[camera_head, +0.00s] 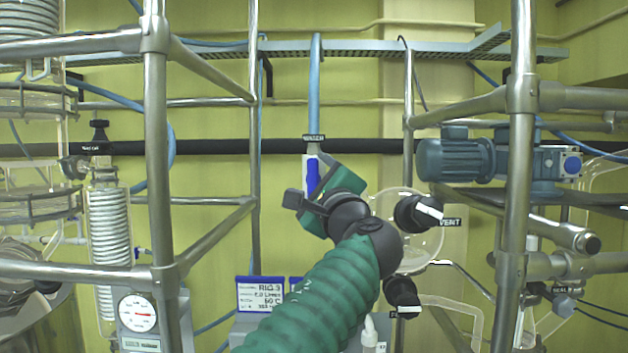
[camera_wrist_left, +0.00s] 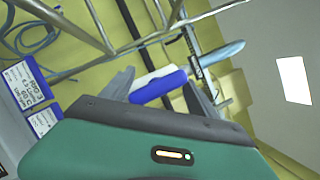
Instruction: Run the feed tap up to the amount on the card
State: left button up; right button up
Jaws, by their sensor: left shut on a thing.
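A blue tap handle (camera_head: 312,176) hangs upright below a small dark label at the foot of the blue pipe (camera_head: 314,80). My left gripper (camera_head: 314,196) is shut on the handle, which also shows between the fingers in the left wrist view (camera_wrist_left: 160,86). The card (camera_head: 260,294) has a blue edge and reads RIG 3, 2.0 litres and 50 C; it also shows in the left wrist view (camera_wrist_left: 26,84). A round glass vessel (camera_head: 425,250) is partly hidden by my left arm. Any liquid level in it cannot be made out. My right gripper is out of view.
A black VENT knob (camera_head: 418,212) and a lower black knob (camera_head: 402,291) sit close to the right of my left arm. Steel frame posts (camera_head: 160,200) stand on both sides. A motor (camera_head: 455,160) is at right, a gauge (camera_head: 138,312) at lower left.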

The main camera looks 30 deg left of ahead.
pick_arm(q)
jog(key=shift+o, duration=0.2)
jog(key=shift+w+f+n, duration=0.15)
jog(key=shift+f+n, duration=0.25)
jog(key=shift+f, duration=0.05)
jog(key=o, duration=1.4)
jog(key=shift+r, duration=0.1)
jog(key=shift+o, duration=0.5)
jog(key=shift+w, duration=0.2)
jog(key=shift+s+d+b, duration=0.2)
jog(key=shift+s+b, duration=0.1)
jog(key=b+v, duration=0.6)
jog(key=v, duration=1)
jog(key=shift+d+b, duration=0.2)
jog(key=shift+b, duration=0.2)
